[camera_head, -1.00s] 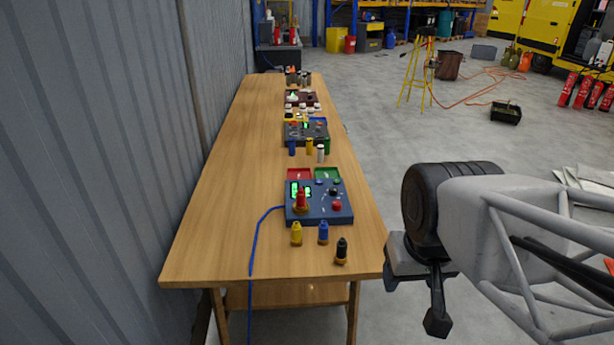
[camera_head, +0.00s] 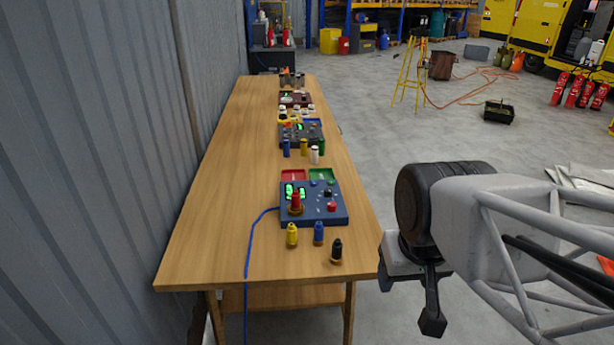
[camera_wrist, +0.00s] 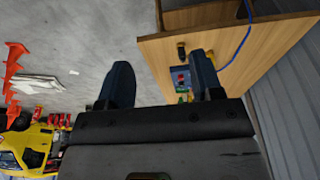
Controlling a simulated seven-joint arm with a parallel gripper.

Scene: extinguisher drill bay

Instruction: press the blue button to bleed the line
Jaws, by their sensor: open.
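A blue control box (camera_head: 313,215) sits near the front end of the wooden table. It carries green lit digits, a red plug standing at its left, a red button (camera_head: 332,206), a dark knob (camera_head: 328,193) and small bluish buttons (camera_head: 314,183) near its back edge. Which of these is the blue button is too small to tell surely. The box also shows small in the wrist view (camera_wrist: 182,77), partly hidden by a finger. My gripper (camera_head: 432,322) is off the table's right front corner, apart from the box. Its two fingers (camera_wrist: 162,80) are spread and empty in the wrist view.
Yellow (camera_head: 292,236), blue (camera_head: 319,233) and black (camera_head: 336,251) plugs stand before the box on the table (camera_head: 215,225). Red and green trays and more boxes lie behind. A blue cable runs off the front edge. A corrugated wall is left; open floor is right.

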